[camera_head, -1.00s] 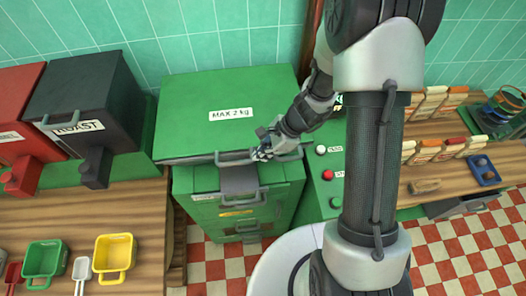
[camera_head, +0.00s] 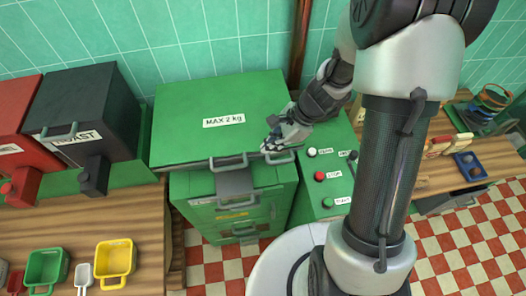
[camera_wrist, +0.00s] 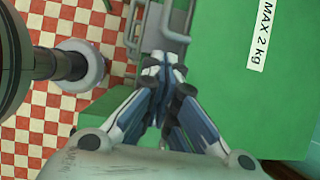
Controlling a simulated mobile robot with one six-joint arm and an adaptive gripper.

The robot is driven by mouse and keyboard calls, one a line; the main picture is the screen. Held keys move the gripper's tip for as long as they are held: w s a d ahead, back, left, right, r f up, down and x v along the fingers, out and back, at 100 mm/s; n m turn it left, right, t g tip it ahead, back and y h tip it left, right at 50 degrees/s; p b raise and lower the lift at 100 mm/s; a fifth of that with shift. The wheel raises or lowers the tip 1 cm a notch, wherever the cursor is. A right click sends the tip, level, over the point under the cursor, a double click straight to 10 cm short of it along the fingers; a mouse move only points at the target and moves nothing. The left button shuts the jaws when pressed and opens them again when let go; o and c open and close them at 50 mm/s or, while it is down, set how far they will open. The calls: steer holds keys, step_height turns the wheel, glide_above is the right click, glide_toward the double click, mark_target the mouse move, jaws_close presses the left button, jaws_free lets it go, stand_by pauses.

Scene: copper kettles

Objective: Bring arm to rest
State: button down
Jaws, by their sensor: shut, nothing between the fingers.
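My gripper (camera_head: 272,147) is shut and empty. In the wrist view the closed fingertips (camera_wrist: 163,66) point toward the handles, with the green lid (camera_wrist: 225,100) to the right. My arm rises from the right side of the head view and hides part of the bench behind it.
Dark (camera_head: 85,120) and red (camera_head: 14,118) boxes stand left of the machine. A yellow scoop (camera_head: 115,258) and a green scoop (camera_head: 46,268) lie on the left wooden bench. A button panel (camera_head: 322,185) is right of the lid. A blue tray (camera_head: 469,165) sits on the right bench.

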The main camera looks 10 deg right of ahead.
steer(key=v, duration=0.4)
steer(key=shift+r, duration=0.15)
steer(key=shift+a, duration=0.1)
steer(key=s+f+n+t+h+b, duration=0.2)
steer(key=s+n+b, duration=0.6)
steer(key=b, duration=0.4)
steer(key=s+f+n+t+h+b, duration=0.1)
steer(key=s+f+n+h+b, duration=0.1)
steer(key=s+n+b, duration=0.7)
steer(key=n+h+b, duration=0.1)
steer(key=b, duration=0.3)
steer(key=shift+d+f+t+h, duration=0.3)
steer(key=shift+d+f+t, duration=0.05)
steer(key=shift+t, duration=0.05)
